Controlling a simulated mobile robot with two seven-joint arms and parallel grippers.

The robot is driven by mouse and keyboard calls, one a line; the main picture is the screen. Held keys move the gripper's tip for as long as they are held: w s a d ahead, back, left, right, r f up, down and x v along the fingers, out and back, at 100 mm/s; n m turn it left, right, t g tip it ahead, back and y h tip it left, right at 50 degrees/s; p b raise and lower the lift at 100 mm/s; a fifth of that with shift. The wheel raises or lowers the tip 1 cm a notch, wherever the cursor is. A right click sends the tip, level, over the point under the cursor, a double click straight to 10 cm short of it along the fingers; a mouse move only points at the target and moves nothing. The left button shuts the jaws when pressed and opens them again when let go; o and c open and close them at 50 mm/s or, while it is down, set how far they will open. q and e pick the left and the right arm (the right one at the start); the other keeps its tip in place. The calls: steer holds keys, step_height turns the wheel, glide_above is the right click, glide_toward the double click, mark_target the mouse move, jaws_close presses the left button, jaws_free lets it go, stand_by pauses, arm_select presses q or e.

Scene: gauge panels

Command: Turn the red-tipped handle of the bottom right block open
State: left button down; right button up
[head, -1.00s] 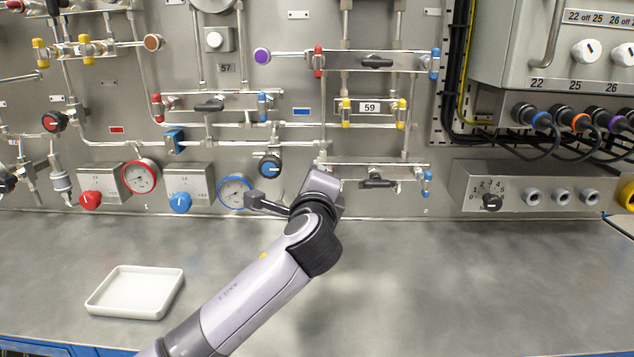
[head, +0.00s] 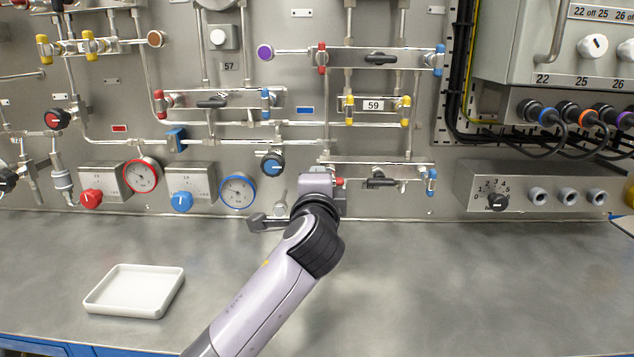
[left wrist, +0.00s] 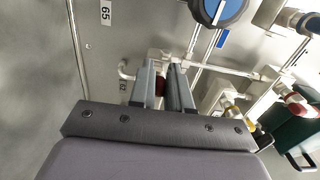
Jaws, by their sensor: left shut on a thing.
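The bottom right block (head: 405,168) is a pale metal bar on the panel, with a black handle (head: 380,182) in its middle and a blue-tipped handle (head: 430,180) at its right end. The red-tipped handle (head: 339,181) is at its left end, mostly hidden behind my left gripper (head: 325,180). In the left wrist view, the two fingers of my left gripper (left wrist: 162,84) are shut on the red-tipped handle (left wrist: 161,88), its red showing between them. The handle's exact angle is hard to tell. My right gripper is not in view.
Other handled blocks sit above, including one labelled 59 (head: 373,104). A blue-rimmed gauge (head: 237,191) and a blue-black knob (head: 273,163) are left of my gripper. A grey socket box (head: 540,185) stands right. A white tray (head: 134,291) lies on the mostly clear bench (head: 480,290).

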arm_select(q)
steer(key=shift+d+f, duration=0.15)
steer(key=shift+d, duration=0.1)
steer(key=c, duration=1.2)
jaws_free()
steer(key=shift+o, duration=0.2)
steer(key=shift+s, duration=0.15)
steer(key=s, duration=0.7)
steer(key=shift+b, duration=0.3)
